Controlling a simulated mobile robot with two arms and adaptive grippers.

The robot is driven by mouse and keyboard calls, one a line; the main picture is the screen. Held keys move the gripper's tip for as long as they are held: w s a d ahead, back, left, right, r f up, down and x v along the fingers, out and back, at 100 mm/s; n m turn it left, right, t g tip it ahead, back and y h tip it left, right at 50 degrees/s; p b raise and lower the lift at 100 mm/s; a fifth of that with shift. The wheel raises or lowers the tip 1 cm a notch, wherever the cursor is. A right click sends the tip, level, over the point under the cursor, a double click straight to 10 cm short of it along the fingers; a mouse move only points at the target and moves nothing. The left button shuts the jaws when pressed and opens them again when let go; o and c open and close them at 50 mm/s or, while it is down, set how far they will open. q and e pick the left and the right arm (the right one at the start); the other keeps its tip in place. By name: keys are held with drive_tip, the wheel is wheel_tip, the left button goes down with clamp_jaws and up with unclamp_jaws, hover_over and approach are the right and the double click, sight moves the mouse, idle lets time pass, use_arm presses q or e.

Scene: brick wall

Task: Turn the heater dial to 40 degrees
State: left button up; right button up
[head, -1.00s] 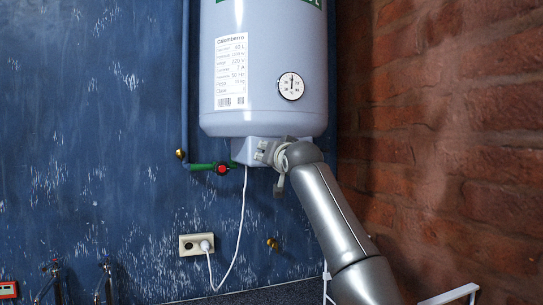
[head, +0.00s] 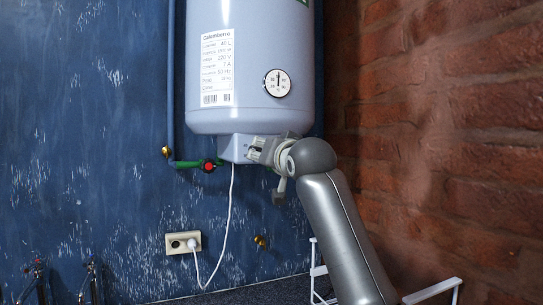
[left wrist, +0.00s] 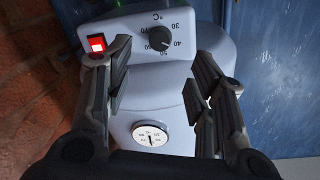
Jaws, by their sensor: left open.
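The heater (head: 250,60) is a pale grey-blue tank on the blue wall, with a control box (head: 232,148) under it. In the left wrist view the box face carries a dark round dial (left wrist: 159,38) with a °C mark and numbers including 30, 40 and 50 around it. The dial's exact setting is too small to read. My left gripper (left wrist: 160,65) is open, its fingers on either side of the dial in the picture, apart from it. In the head view the left gripper (head: 262,150) is by the box, partly hidden. My right gripper is not in view.
A lit red switch (left wrist: 97,43) is close to the left finger. A round gauge (head: 277,83) is on the tank. A brick wall (head: 450,130) stands right.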

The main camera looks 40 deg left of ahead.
use_arm(q)
drive_tip(key=shift+v, duration=1.4)
